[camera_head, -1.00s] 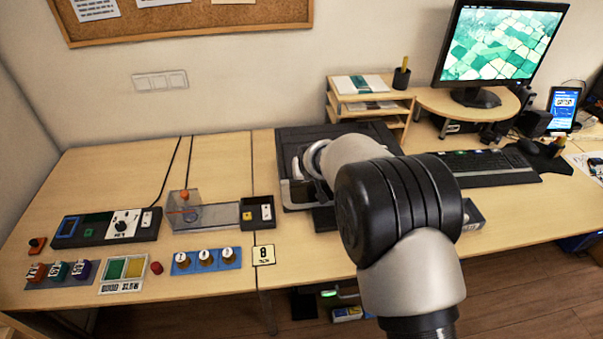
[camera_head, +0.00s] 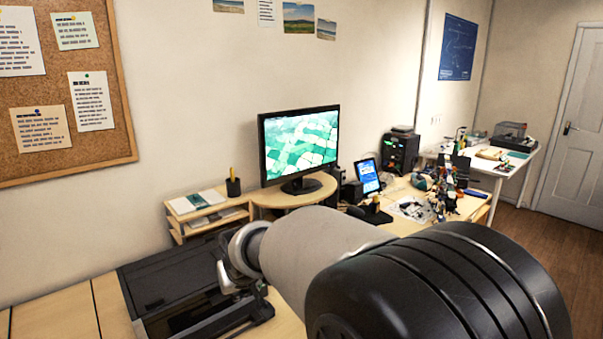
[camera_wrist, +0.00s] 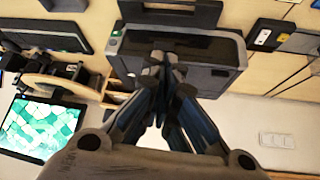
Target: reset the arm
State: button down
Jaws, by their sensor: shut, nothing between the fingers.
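My arm crosses the lower right of the head view, over the desk, with its wrist end near a dark case. My gripper (camera_wrist: 163,68) shows in the wrist view with its fingertips together and nothing between them. The fingertips appear in front of the dark case (camera_wrist: 205,50) with a handle; from this view I cannot tell the gap to it. The same case (camera_head: 160,285) lies on the desk at the lower left of the head view. My gripper's fingers are not clear in the head view.
A monitor (camera_head: 300,142) stands on a round wooden riser beside a paper organizer (camera_head: 205,208). A tablet (camera_head: 367,177), a black box (camera_head: 400,152) and clutter are further right. A white side table (camera_head: 490,165) and a door (camera_head: 578,130) are at the far right. Bare desk (camera_head: 60,310) shows lower left.

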jog(key=s+d+r+m+h, duration=0.1)
jog(key=s+d+r, duration=0.4)
jog(key=d, duration=0.4)
jog(key=s+d+r+m+h, duration=0.1)
jog(key=s+d+r+m, duration=0.1)
jog(key=s+d, duration=0.7)
jog(key=s+d+f+m, duration=0.1)
jog(key=s+d, duration=0.4)
jog(key=s, duration=0.4)
jog(key=s+d+f+m+g+h, duration=0.1)
jog(key=s+d+f, duration=0.1)
jog(key=s+d, duration=0.3)
jog(key=s, duration=0.4)
jog(key=shift+s+d+g, duration=0.2)
jog(key=shift+d+g, duration=0.1)
jog(key=shift+d, duration=0.05)
